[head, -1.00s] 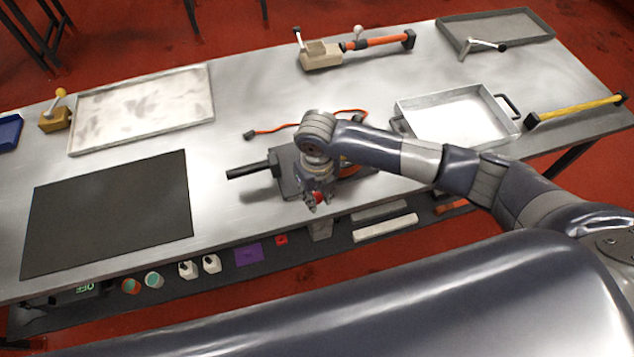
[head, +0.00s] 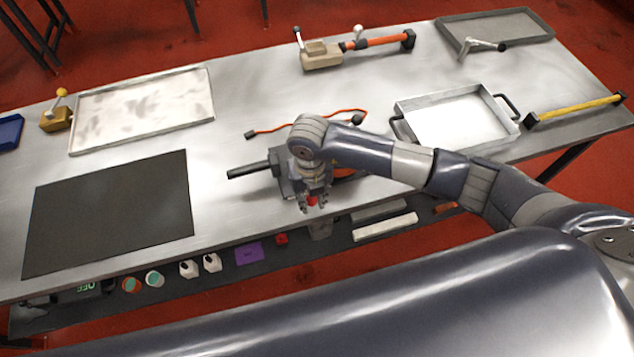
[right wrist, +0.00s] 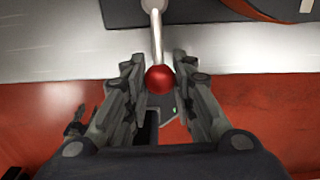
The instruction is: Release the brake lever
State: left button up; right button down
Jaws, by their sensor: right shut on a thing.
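The brake lever shows in the right wrist view as a pale metal rod with a red ball knob (right wrist: 160,79) at its end. In the head view the red knob (head: 312,201) shows at the table's front edge, between the fingertips of my right gripper (head: 313,206). In the right wrist view, my right gripper (right wrist: 158,85) has one finger on each side of the knob and is shut on it. My left gripper is out of view.
A dark device with a black bar (head: 247,171) lies beside my right gripper, partly hidden by it. An orange cable (head: 300,121) lies behind. A black mat (head: 110,215) is left, a metal tray (head: 401,103) right. Bottles and boxes stand on the lower shelf (head: 300,258).

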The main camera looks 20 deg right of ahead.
jog(key=shift+a, duration=0.1)
jog(key=shift+a+m, duration=0.7)
jog(key=shift+m, duration=0.6)
jog(key=shift+a, duration=0.1)
jog(key=shift+w+a+m+p, duration=0.1)
jog(key=shift+a+m+p, duration=0.2)
jog(key=shift+m, duration=0.4)
jog(key=c, duration=1.4)
grip_release()
jog(key=shift+o, duration=0.2)
notch_tip(320, 180, up, 7)
jog(key=p, duration=0.5)
